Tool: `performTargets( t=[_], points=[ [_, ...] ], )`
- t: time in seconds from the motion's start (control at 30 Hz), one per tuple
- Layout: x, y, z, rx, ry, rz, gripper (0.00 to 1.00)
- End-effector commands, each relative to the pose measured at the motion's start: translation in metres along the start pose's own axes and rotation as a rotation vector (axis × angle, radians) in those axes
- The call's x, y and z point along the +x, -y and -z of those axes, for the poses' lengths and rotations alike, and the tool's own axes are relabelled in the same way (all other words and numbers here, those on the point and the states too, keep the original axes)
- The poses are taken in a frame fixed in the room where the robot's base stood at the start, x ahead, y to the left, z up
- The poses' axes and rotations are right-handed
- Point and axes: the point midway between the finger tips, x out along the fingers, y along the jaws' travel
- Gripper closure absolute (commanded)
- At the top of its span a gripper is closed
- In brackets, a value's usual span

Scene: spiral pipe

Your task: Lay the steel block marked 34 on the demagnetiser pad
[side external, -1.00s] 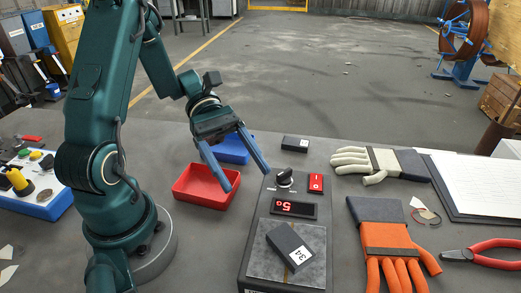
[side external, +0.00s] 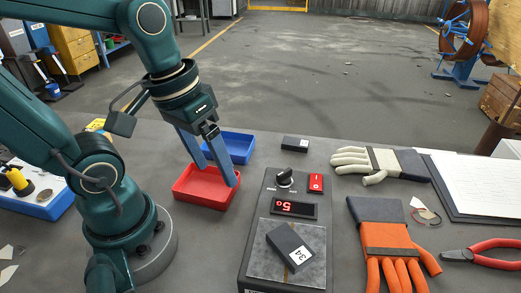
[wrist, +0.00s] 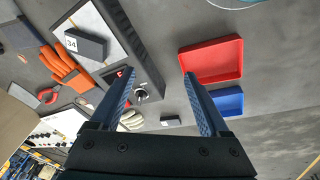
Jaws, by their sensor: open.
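The dark steel block marked 34 (side external: 290,246) lies flat and slightly turned on the grey pad (side external: 312,270) of the demagnetiser (side external: 256,236). The block also shows in the wrist view (wrist: 87,44), its white label readable. The demagnetiser has a black knob, a red switch and a red lit display. My gripper (side external: 219,176) is open and empty, to the left of the demagnetiser and in front of or over the red tray. In the wrist view, nothing is between its blue fingers (wrist: 160,72).
A red tray (side external: 190,204) and a blue tray (side external: 240,150) stand left of the demagnetiser, both looking empty. Another dark block (side external: 295,143) lies behind it. A pale glove (side external: 352,158), an orange glove (side external: 388,235) and red-handled pliers (side external: 485,258) lie to the right.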

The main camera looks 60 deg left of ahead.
Motion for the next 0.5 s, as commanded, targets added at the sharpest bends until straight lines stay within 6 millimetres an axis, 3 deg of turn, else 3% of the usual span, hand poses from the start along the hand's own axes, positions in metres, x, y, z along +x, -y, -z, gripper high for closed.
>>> performTargets(
  t=[0.2,0.5],
  points=[
    [-0.018,-0.004,0.007,0.23,-0.239,0.031,0.21],
    [-0.021,-0.004,0.009,0.271,-0.284,0.038,0.21]
  ],
)
